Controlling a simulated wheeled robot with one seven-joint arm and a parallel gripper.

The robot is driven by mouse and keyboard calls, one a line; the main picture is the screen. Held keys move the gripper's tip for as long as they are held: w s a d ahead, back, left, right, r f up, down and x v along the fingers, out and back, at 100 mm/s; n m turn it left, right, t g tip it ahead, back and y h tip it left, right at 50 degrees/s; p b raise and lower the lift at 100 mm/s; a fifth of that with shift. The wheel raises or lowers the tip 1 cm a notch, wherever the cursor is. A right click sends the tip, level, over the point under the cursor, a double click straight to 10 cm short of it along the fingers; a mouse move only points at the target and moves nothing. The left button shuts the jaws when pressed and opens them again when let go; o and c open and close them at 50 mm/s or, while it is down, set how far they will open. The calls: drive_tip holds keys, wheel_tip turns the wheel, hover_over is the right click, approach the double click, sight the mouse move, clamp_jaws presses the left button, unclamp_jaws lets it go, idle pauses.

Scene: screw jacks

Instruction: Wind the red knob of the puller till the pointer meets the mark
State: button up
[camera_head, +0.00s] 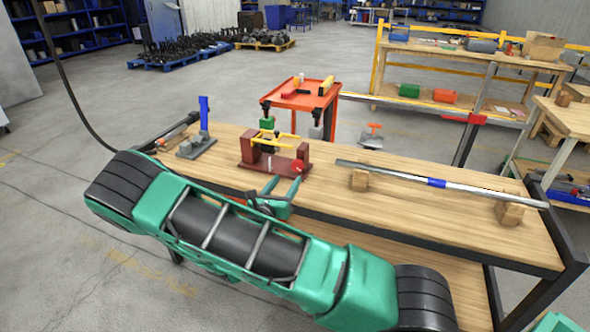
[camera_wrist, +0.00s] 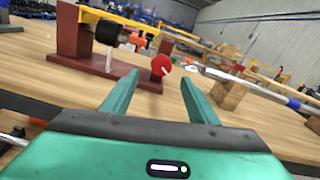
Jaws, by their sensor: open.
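The puller is a dark red frame (camera_head: 252,148) with a yellow bar on top, standing on the wooden bench. In the wrist view its upright (camera_wrist: 73,38), yellow bar and a black cylinder (camera_wrist: 108,33) show at upper left. The red knob (camera_wrist: 161,65) is a round disc with a pale line on its face; it also shows small in the head view (camera_head: 297,167). My gripper (camera_wrist: 158,77) is open and empty, its green fingers pointing toward the knob, which appears between and beyond the tips. In the head view my gripper (camera_head: 283,184) is in front of the puller. I cannot make out the pointer or mark clearly.
A metal bar (camera_head: 400,178) with a blue band rests on wooden blocks (camera_head: 359,180) to the right. A grey fixture with a blue lever (camera_head: 204,112) stands left of the puller. An orange cart (camera_head: 300,98) is behind the bench. Bench top between puller and bar is clear.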

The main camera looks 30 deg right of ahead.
sight(296, 168)
drive_tip(key=x, duration=1)
drive_tip(key=shift+s, duration=0.1)
drive_tip(key=c, duration=1)
drive_tip(key=shift+c, duration=0.2)
